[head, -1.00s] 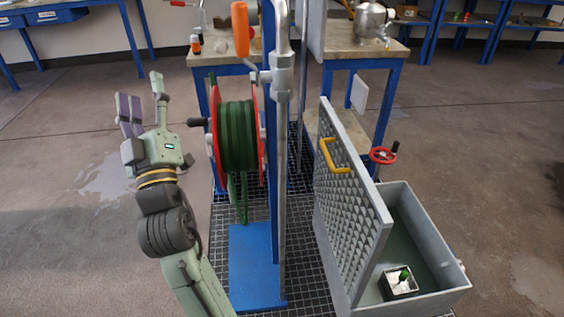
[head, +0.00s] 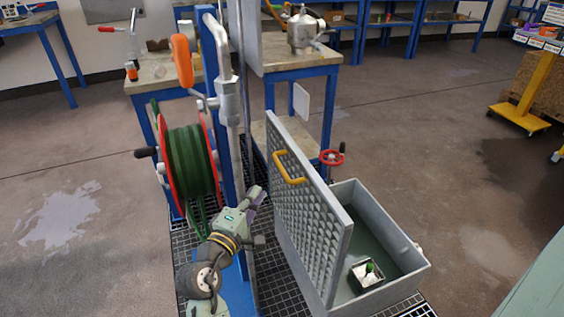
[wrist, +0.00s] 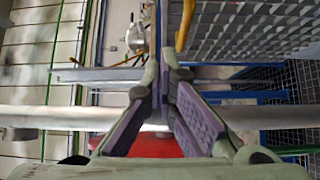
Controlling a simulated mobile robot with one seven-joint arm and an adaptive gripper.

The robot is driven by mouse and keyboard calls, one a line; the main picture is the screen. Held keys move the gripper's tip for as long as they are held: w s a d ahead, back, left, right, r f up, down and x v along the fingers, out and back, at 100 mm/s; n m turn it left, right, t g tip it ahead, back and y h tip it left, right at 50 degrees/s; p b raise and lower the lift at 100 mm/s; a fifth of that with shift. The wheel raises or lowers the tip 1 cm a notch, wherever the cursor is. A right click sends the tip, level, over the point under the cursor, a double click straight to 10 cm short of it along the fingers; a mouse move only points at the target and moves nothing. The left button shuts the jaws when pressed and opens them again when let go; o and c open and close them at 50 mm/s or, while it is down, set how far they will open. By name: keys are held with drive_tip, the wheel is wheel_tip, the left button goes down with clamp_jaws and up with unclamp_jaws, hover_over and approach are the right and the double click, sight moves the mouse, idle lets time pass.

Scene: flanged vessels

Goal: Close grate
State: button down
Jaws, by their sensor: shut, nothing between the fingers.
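The grey grate (head: 308,215) stands raised and slightly tilted along the left side of a grey open box (head: 408,258). A yellow handle (head: 288,179) sits on the grate's upper left face.
A green hose reel (head: 190,165) on a blue post with a grey pipe stands left of my gripper. A red handwheel (head: 332,157) is behind the box. A small container (head: 366,275) with a green item lies inside the box. Workbenches stand behind; floor at right is open.

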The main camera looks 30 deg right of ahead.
drive_tip(key=d, duration=0.2)
drive_tip(key=p, duration=0.3)
approach(297, 158)
drive_tip(key=w+d, duration=0.2)
drive_tip(key=w, duration=0.1)
drive_tip(key=shift+d+r+g, duration=0.15)
drive_tip(key=shift+r+g, duration=0.05)
drive_tip(key=shift+g, duration=0.1)
drive_tip(key=shift+s+d, duration=0.15)
drive_tip(key=shift+d, duration=0.55)
